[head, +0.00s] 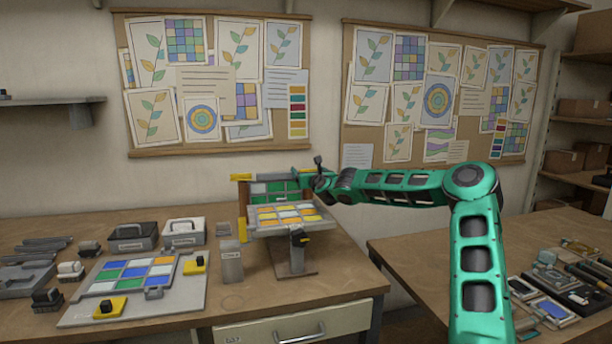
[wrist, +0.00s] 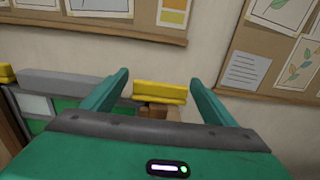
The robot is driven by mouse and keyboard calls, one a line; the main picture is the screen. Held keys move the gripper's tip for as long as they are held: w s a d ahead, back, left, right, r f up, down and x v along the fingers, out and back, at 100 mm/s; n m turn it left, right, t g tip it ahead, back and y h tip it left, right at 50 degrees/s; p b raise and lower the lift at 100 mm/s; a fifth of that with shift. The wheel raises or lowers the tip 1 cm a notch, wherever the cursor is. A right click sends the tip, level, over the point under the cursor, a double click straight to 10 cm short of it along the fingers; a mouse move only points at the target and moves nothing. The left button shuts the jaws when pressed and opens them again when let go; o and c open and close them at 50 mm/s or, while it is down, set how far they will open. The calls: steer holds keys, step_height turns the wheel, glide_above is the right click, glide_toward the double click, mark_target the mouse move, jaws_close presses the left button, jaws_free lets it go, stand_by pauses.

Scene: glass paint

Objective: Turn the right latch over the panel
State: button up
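The right latch is a yellow bar (wrist: 160,92) on a wooden post (wrist: 160,111) in the wrist view. It lies roughly level, to the right of the panel's edge. The panel (wrist: 68,107), with a grey frame and green and pale panes, stands left of it; it also shows in the head view (head: 262,189). Another yellow latch (head: 241,177) is at the panel's left. My gripper (wrist: 160,80) is open, with one finger on each side of the right latch; contact is not visible. In the head view my gripper (head: 312,182) hides most of the right latch.
A tilted board with orange and white panes (head: 290,215) stands on a post in front of the panel. A grey canister (head: 231,262) is left of the post. A tile board (head: 140,280) and boxes lie at the left. The wall is close behind the latch.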

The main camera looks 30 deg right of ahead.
steer(key=v, duration=1)
steer(key=shift+s, duration=0.3)
steer(key=shift+s+a+f, duration=0.1)
steer(key=shift+f, duration=0.05)
